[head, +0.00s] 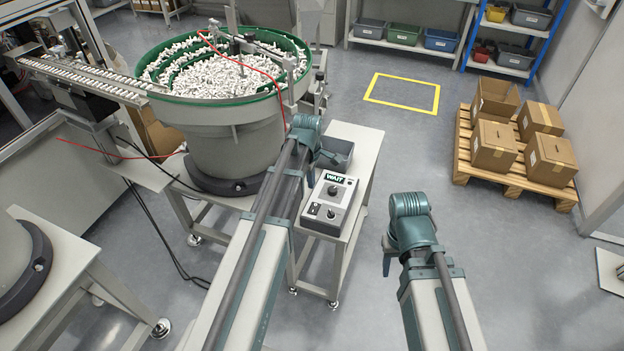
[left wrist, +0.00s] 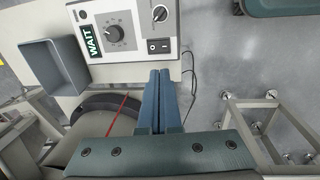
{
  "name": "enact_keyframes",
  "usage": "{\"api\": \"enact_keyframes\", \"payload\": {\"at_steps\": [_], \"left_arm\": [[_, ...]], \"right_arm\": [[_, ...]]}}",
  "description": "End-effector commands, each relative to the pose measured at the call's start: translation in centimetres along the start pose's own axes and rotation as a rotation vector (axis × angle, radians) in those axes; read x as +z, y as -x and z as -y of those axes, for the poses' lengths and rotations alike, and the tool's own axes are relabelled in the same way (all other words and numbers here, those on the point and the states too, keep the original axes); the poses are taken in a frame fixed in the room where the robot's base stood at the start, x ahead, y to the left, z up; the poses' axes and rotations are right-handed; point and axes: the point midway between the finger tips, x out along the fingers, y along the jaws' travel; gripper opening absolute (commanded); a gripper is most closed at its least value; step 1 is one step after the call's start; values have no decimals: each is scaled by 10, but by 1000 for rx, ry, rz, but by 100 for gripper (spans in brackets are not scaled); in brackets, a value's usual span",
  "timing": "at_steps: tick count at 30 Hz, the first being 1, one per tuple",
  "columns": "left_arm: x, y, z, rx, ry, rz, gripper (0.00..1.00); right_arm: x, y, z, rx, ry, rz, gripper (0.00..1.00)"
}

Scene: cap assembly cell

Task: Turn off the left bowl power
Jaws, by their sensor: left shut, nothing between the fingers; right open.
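A grey control box (head: 331,204) stands on the small table beside the big bowl feeder. It has a green WAIT label, two knobs and a black rocker switch (head: 313,209). In the left wrist view the box (left wrist: 115,30) is at the top, with its rocker switch (left wrist: 158,46) near its edge. My left gripper (left wrist: 161,72) is shut and empty, its tips just below the switch in that picture; contact cannot be told. In the head view the left gripper (head: 328,156) is partly hidden by its arm. My right gripper (head: 391,256) is open, over the floor.
A green-rimmed bowl (head: 172,99) full of white caps stands left of the box. A grey bin (head: 336,153) sits behind the box. Part of another bowl (head: 18,265) shows at lower left. Cartons on a pallet (head: 512,185) stand at right; the middle floor is clear.

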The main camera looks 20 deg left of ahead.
Motion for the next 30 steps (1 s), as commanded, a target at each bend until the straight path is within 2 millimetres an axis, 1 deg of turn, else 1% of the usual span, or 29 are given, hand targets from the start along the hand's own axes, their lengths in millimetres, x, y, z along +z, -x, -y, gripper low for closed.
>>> {"api": "enact_keyframes", "payload": {"at_steps": [1,4,15,21,30], "left_arm": [[0,9,0,0,0,0,0],[0,12,0,0,0,0,0],[0,11,-1,0,0,0,0],[1,11,-16,2,-1,0,0],[1,10,-15,2,0,0,0]], "right_arm": [[0,9,-1,0,0,0,50],[1,12,-1,0,0,0,50],[1,11,-1,0,0,0,50],[1,12,-1,0,0,0,50],[1,12,-1,0,0,0,50]]}}
